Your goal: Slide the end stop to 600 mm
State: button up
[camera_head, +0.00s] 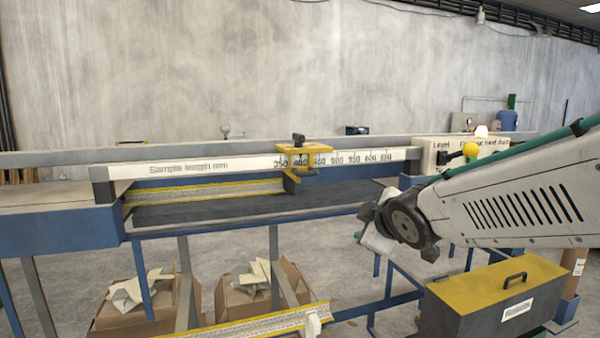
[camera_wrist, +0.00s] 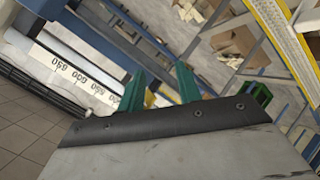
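The yellow end stop (camera_head: 303,156), with a dark knob on top, sits on the white length scale (camera_head: 215,165) near its low-number end. It straddles the scale around the 400 mark. The 600 mark lies to its right in the head view. My gripper (camera_wrist: 160,70) shows two green fingers standing apart with nothing between them. In the head view my arm reaches in from the right, and its end is right of the end stop and apart from it; the fingers cannot be made out there. The wrist view shows the scale (camera_wrist: 70,68) with 650 and 600 readable, left of the fingers.
A control panel (camera_head: 435,155) with a yellow knob (camera_head: 470,150) stands at the scale's right end. A grey case with a yellow lid (camera_head: 495,285) is at lower right. Cardboard boxes (camera_head: 255,298) stand under the blue frame. The scale right of the stop looks clear.

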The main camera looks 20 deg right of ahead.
aim_at(310, 174)
jog(key=w+a+r+n+t+y, duration=0.2)
jog(key=n+y, duration=0.1)
jog(key=n, duration=0.1)
jog(key=w+a+r+n+t+y, duration=0.2)
jog(key=w+r+n+y, duration=0.1)
jog(key=n, duration=0.2)
jog(key=w+a+r+n+t+y, duration=0.2)
jog(key=n+y, duration=0.1)
jog(key=n, duration=0.1)
jog(key=shift+w+r+n, duration=0.2)
jog(key=shift+w+n, duration=0.1)
jog(key=shift+w, duration=0.1)
jog(key=x, duration=0.7)
jog(key=shift+w+a+r, duration=0.15)
jog(key=shift+w+a, duration=0.05)
grip_shut()
